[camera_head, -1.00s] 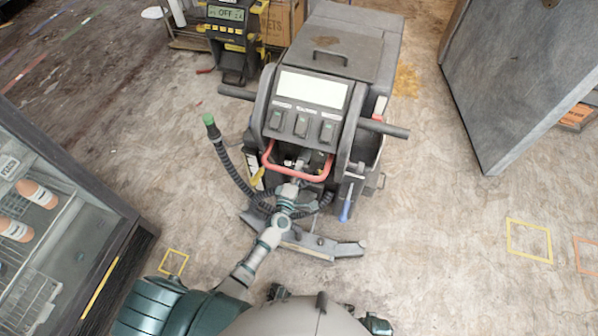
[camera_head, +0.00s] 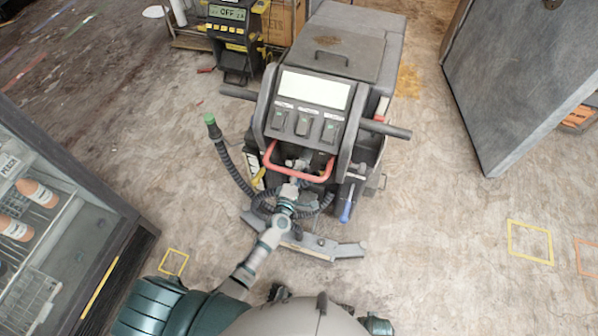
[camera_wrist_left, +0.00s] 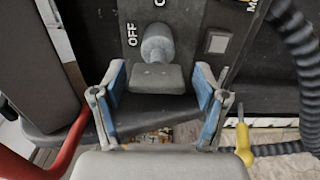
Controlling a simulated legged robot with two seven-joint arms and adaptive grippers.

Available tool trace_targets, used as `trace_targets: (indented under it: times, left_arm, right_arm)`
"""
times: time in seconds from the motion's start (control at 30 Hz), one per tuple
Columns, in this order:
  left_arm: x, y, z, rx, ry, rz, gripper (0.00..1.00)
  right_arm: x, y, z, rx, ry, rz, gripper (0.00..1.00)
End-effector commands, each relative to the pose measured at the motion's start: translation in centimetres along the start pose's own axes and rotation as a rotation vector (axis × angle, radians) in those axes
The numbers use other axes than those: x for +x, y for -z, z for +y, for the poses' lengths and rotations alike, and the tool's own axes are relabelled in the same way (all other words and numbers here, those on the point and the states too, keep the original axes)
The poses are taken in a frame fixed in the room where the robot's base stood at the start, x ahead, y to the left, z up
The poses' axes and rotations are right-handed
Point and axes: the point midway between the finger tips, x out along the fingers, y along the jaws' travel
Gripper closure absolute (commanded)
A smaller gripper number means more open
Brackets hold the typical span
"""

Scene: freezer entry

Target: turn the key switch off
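The key switch (camera_wrist_left: 158,45) is a round grey lock on the dark panel of the floor machine (camera_head: 345,50), with a flat grey key bow (camera_wrist_left: 160,80) facing me. The OFF label (camera_wrist_left: 131,35) is to its left, and another label at the top edge is cut off. My left gripper (camera_wrist_left: 160,92) is open, its blue-padded fingers on either side of the key bow, with gaps on both sides. My right gripper is not in view.
A red bar (camera_head: 290,173) curves close around my gripper. A glass-fronted cabinet (camera_head: 100,262) is at the left, a grey panel (camera_head: 515,75) at the right.

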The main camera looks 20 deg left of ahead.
Motion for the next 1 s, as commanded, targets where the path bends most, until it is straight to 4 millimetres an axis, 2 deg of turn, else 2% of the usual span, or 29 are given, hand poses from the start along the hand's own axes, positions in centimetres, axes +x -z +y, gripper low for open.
trace_targets:
  times: [0.23, 0.7, 0.83, 1.0]
  left_arm:
    - [-0.8, -0.1, 0.0, 0.000, 0.001, -0.002, 0.27]
    - [-10.1, 0.1, -0.2, 0.001, 0.003, -0.001, 0.27]
    - [-11.5, 0.1, -0.2, 0.000, 0.002, -0.001, 0.27]
    - [-11.9, 0.1, -0.1, -0.001, 0.001, 0.000, 0.27]
  right_arm:
    - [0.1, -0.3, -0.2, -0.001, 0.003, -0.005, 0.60]
    - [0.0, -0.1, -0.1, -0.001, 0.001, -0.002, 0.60]
    - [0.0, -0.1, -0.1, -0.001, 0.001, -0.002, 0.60]
    - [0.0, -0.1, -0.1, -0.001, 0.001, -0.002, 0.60]
